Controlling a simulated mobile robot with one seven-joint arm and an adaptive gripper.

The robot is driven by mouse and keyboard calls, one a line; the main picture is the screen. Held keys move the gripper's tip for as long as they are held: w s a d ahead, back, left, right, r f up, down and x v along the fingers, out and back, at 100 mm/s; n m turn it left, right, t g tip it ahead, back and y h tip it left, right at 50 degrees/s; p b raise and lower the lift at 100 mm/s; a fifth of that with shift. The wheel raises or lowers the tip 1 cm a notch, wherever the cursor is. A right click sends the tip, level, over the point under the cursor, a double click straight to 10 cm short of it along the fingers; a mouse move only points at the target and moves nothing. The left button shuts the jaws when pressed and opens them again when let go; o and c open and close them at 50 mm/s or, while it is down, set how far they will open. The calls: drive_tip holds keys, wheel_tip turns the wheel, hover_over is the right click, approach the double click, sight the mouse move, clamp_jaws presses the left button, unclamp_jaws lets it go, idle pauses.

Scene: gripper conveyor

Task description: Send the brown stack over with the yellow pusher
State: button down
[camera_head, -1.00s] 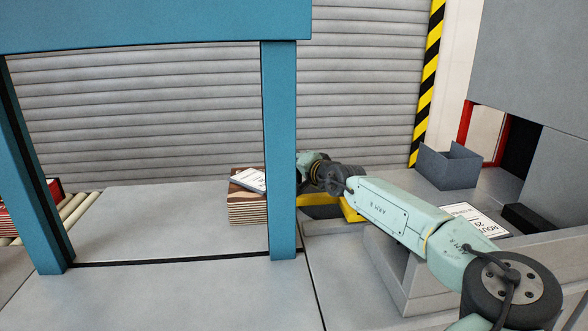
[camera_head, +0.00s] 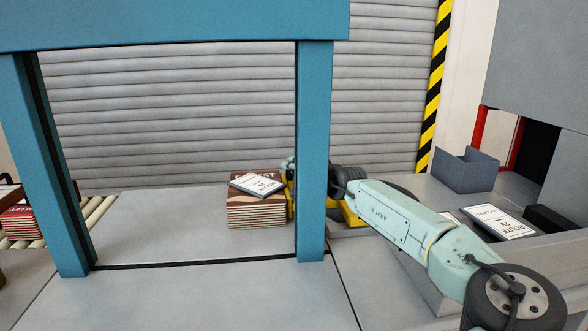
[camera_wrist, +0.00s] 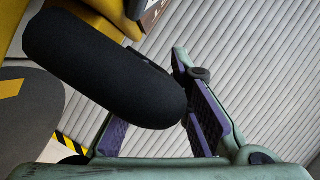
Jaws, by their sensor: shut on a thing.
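The brown stack (camera_head: 257,214) sits on the grey tabletop inside the blue frame, with a white route card on top. The yellow pusher (camera_head: 291,200) stands at its right side, partly hidden by the blue post; whether they touch is hard to tell. More yellow shows right of the post. My gripper (camera_wrist: 158,122) is shut on the pusher's thick black handle (camera_wrist: 105,70) in the wrist view, with purple-padded fingers on either side. In the head view, the post hides much of the gripper.
The blue frame's right post (camera_head: 313,150) stands in front of my wrist. Rollers (camera_head: 97,212) lie left of the tabletop, with a red stack (camera_head: 20,224) beyond. A grey open box (camera_head: 465,172) and a route card (camera_head: 495,222) are at right. Tabletop between brown stack and rollers is clear.

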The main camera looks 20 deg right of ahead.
drive_tip(key=c, duration=1.5)
unclamp_jaws()
wheel_tip(320, 180, up, 10)
drive_tip(key=shift+s+a+f, duration=0.1)
drive_tip(key=shift+s+a, duration=0.05)
drive_tip(key=shift+w, duration=0.2)
drive_tip(key=shift+s+r, duration=0.1)
drive_tip(key=shift+r, duration=0.15)
